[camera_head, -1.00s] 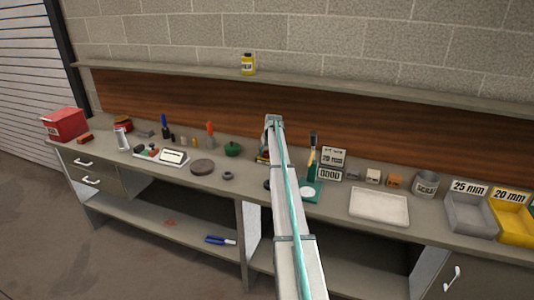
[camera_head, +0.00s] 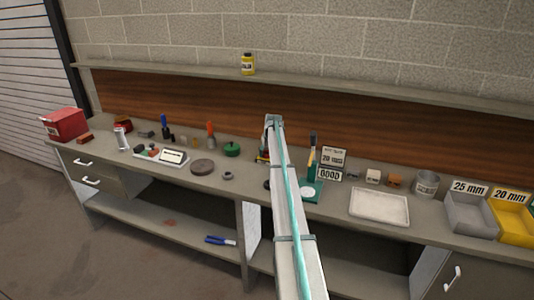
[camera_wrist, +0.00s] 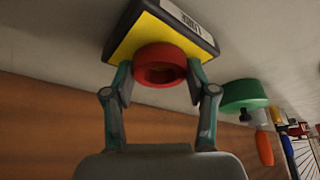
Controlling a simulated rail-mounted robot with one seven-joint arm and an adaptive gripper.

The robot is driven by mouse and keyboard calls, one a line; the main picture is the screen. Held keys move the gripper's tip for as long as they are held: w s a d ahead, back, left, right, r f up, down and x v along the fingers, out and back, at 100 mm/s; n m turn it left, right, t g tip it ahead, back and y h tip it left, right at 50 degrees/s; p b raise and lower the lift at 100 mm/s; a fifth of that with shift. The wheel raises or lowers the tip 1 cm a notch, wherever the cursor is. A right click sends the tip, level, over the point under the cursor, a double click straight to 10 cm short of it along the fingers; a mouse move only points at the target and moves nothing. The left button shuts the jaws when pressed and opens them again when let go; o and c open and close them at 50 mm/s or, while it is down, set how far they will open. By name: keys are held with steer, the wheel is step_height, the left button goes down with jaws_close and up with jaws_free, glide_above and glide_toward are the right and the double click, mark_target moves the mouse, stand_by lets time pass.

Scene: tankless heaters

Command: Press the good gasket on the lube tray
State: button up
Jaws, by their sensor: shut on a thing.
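In the wrist view my gripper (camera_wrist: 160,72) is shut on a red ring gasket (camera_wrist: 143,60), with one finger on each side of it. The gasket is at the yellow pad of the lube tray (camera_wrist: 126,40), a dark-rimmed tray with a white label. The ring overlaps the pad's near part in this view; I cannot tell whether it touches. In the head view my arm hides the gasket and most of the lube tray (camera_head: 262,158). A display beside the green gauge stand (camera_head: 311,190) appears to read "20 mm" and "GOOD" (camera_head: 330,174).
A green round container (camera_wrist: 243,95) and an orange-handled tool (camera_wrist: 264,147) stand beside the tray in the wrist view. A white tray (camera_head: 379,207), a grey 25 mm bin (camera_head: 470,213) and a yellow 20 mm bin (camera_head: 512,222) are at the right of the bench.

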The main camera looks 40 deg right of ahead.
mark_target(267, 153)
steer(key=shift+r+p, duration=0.85)
steer(key=shift+r, duration=2.6)
